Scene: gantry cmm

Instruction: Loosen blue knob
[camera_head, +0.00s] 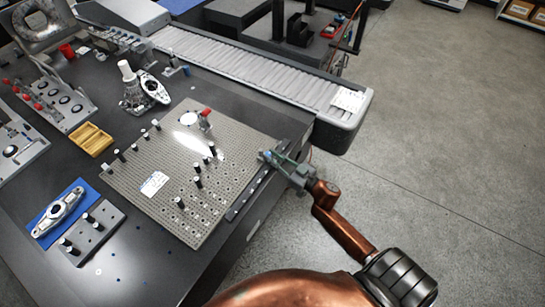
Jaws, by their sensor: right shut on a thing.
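The blue knob (267,154) shows as a small blue spot at the right edge of the perforated fixture plate (150,205), by a dark rail. My right gripper (271,157) reaches in from the lower right and is shut on the blue knob. Its fingers hide most of the knob, so I cannot tell how the knob is turned. My left gripper is not in view.
A dark rail (250,195) runs along the plate's right edge. Several black pins and a red clamp (205,114) stand on the plate. A roller conveyor (240,70) lies behind. A yellow tray (91,139) sits at the left. Open floor is at the right.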

